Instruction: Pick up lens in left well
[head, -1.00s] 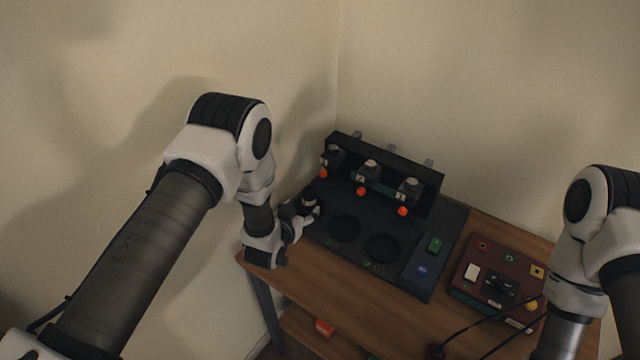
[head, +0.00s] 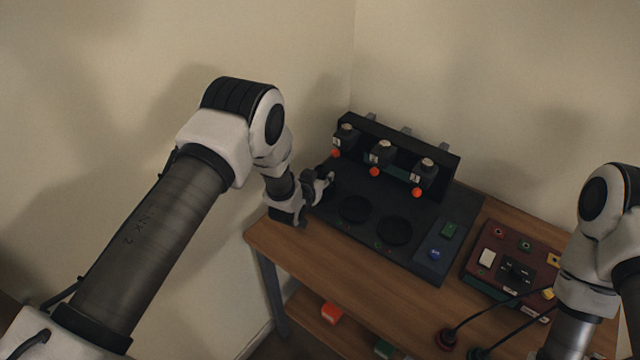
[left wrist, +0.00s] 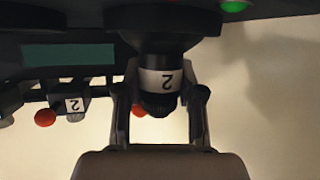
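The dark lens (left wrist: 160,28) with a white band marked "2" shows upside down in the left wrist view, wide at its base and narrower toward my palm. It stands at the dark fixture (head: 325,212), at its left end; the left well is hidden by my gripper in the head view. My left gripper (left wrist: 160,88) has one finger on each side of the narrow part of the lens, with slight gaps visible. In the head view my left gripper (head: 328,182) is at the fixture's left edge. My right gripper is out of view.
Two round wells, a middle one (head: 355,208) and a right one (head: 393,230), look empty. A back rail (head: 400,148) carries several dark units with orange balls. A red panel (head: 480,258) with buttons and cables lies to the right. The wooden table's front (head: 330,262) is clear.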

